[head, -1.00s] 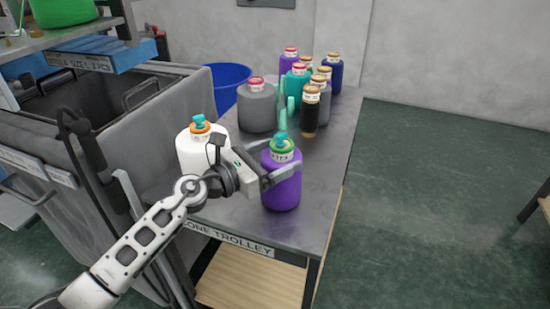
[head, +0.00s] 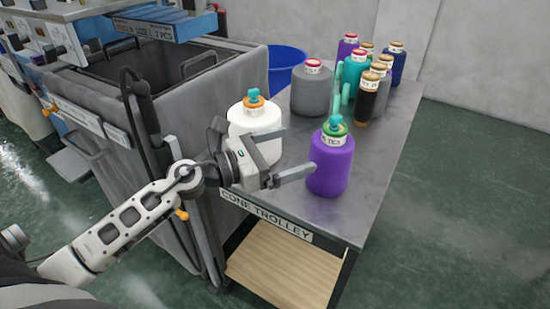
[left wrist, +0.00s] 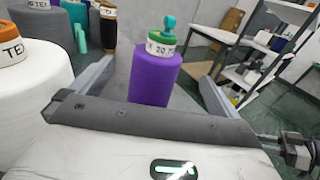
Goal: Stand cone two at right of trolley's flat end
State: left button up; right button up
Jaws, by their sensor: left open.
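The purple cone (head: 331,165) with a green top and teal cap stands upright on the near right part of the cone trolley (head: 290,204). It also shows in the left wrist view (left wrist: 155,76), between and beyond the fingers. My left gripper (head: 297,153) is open and empty, to the left of the purple cone and apart from it. A white cone (head: 255,128) with an orange top and teal cap stands upright at the trolley's near left, behind my left gripper. Which cone is number two cannot be read. My right gripper is not in view.
A large grey cone (head: 312,92) and several smaller cones, including a black one (head: 366,102), stand farther back. A grey bin (head: 180,120) and a blue bucket (head: 286,62) are at the left. The trolley's right edge is beside the purple cone.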

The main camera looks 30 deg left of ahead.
pick_arm(q)
jog(key=v, duration=0.2)
jog(key=shift+s+a, duration=0.2)
jog(key=shift+s, duration=0.1)
